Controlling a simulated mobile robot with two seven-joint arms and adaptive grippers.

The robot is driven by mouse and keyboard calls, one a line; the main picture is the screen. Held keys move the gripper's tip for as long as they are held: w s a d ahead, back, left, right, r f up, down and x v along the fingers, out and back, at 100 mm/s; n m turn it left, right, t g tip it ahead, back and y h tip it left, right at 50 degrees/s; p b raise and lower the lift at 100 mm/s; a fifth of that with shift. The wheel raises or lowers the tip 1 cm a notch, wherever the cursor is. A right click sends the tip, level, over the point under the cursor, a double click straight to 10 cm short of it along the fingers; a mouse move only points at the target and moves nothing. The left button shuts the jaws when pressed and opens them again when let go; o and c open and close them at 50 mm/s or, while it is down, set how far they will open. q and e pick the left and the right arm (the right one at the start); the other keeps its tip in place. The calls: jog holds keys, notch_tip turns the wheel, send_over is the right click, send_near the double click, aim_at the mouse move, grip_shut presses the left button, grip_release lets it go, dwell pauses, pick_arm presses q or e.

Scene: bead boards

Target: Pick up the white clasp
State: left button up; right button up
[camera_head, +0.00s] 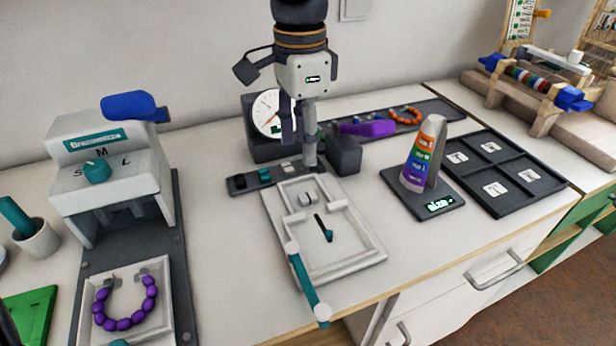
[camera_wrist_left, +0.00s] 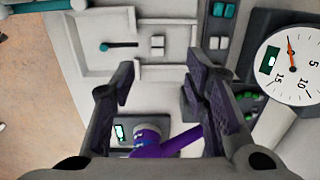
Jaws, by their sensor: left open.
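A small white clasp in two pieces (camera_head: 287,168) lies on a dark strip (camera_head: 250,182) with a teal clasp (camera_head: 265,176) and a black clasp (camera_head: 239,183). The white clasp (camera_wrist_left: 219,43) also shows in the left wrist view, above the right finger. Another pair of white pieces (camera_head: 306,198) sits in a slot of the pale fixture (camera_head: 345,250); they also show in the left wrist view (camera_wrist_left: 157,46). My left gripper (camera_head: 300,142) is open and empty, fingers pointing down behind and slightly right of the strip's clasp. It appears apart from the clasps. My right gripper is not seen.
A dial scale (camera_head: 268,118) stands close behind the gripper. A dark block (camera_head: 343,155) and a purple piece (camera_head: 368,129) are to its right. A striped cone (camera_head: 420,160) and compartment tray (camera_head: 500,200) stand further right. A press (camera_head: 110,165) stands left; counter between is clear.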

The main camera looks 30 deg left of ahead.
aim_at(302, 197)
pick_arm(q)
jog(key=f, duration=1.1)
jog(key=shift+s+d+f+b, duration=0.1)
jog(key=shift+s+b, duration=0.1)
jog(key=shift+b, duration=0.15)
jog(key=c, duration=0.9)
